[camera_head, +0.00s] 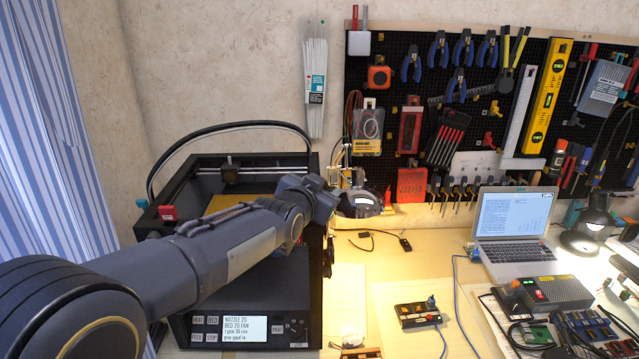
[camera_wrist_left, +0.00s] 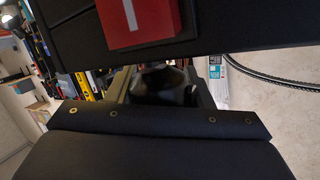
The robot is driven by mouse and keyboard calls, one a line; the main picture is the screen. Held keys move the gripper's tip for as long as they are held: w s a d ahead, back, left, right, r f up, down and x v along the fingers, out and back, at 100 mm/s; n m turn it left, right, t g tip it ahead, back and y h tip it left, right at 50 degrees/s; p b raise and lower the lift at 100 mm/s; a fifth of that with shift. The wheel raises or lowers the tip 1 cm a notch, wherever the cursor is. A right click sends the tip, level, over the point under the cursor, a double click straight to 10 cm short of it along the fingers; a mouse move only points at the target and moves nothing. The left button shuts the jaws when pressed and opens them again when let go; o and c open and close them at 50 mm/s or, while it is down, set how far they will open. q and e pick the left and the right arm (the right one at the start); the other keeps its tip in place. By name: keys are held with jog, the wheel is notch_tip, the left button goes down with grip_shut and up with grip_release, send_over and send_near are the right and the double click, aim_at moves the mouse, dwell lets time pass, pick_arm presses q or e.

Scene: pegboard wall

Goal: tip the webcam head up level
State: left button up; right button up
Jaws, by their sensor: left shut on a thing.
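My left arm reaches in from the left across the printer, and its gripper (camera_head: 360,203) is beside the printer's right edge, in front of the wall. In the left wrist view, the two fingers (camera_wrist_left: 160,88) are shut on a dark rounded thing, which I take to be the webcam head (camera_wrist_left: 160,76). Its upper part is hidden behind a black beam, and I cannot tell its tilt. In the head view my wrist and gripper cover the webcam, so its outline does not show clearly. My right gripper is in neither view.
The black printer frame (camera_head: 185,165) stands under my left arm. A red block (camera_wrist_left: 140,20) on a black beam is close to the gripper. The pegboard (camera_head: 480,120) with tools is behind. A laptop (camera_head: 513,230) and small electronics (camera_head: 417,313) are on the bench to the right.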

pick_arm(q)
jog(key=shift+m, duration=0.3)
jog(key=o, duration=1)
jog(key=shift+d, duration=0.1)
jog(key=b+v, duration=0.1)
jog(key=v, duration=0.5)
jog(key=shift+s+r, duration=0.1)
jog(key=shift+s, duration=0.2)
jog(key=shift+s+a+r, duration=0.1)
jog(key=shift+s+a, duration=0.2)
jog(key=shift+s, duration=0.2)
